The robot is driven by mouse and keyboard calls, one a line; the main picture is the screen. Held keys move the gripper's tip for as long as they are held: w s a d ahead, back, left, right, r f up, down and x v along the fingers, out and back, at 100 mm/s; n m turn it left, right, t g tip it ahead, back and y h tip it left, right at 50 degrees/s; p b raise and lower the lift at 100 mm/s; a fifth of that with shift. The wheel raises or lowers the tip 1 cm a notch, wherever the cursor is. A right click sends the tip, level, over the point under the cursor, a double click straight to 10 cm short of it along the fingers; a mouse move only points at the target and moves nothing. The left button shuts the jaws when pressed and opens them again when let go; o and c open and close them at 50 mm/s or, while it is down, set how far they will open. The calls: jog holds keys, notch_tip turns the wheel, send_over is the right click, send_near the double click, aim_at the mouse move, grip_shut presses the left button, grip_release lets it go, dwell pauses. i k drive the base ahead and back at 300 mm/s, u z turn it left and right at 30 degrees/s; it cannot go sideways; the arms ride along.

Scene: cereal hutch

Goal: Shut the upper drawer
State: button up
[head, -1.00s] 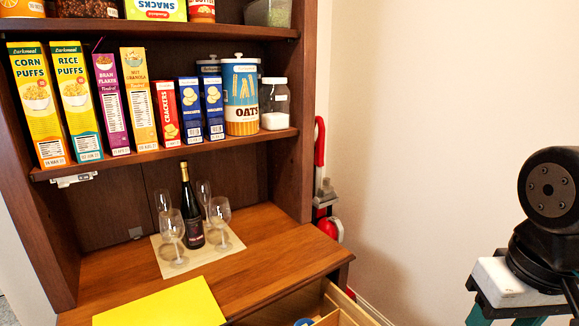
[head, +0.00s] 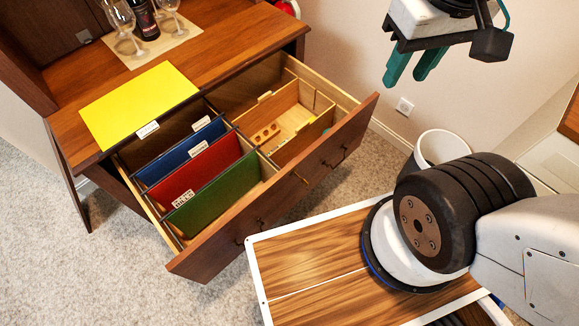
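The drawer (head: 275,190) of the wooden hutch is pulled far out, with its dark brown front well clear of the cabinet. Dark pulls show on its front face. Inside are blue, red and green hanging folders on the left and a light wooden organizer (head: 285,118) on the right. My gripper (head: 406,80) is at the top right with two teal fingers apart and nothing between them. It is apart from the drawer, up and to the right of its front in the picture. Any lower drawer is hidden.
A yellow folder (head: 138,104) lies on the hutch top (head: 75,122), near its front edge. A wine bottle (head: 146,20) and glasses stand on a mat behind. A white bin (head: 442,146) stands on the carpet at right. Carpet is clear left of the drawer.

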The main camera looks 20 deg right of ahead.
aim_at(200, 258)
jog(key=z, duration=0.05)
jog(key=k, duration=1.4)
jog(key=u, duration=0.5)
jog(key=i, duration=0.6)
jog(key=z, duration=1.25)
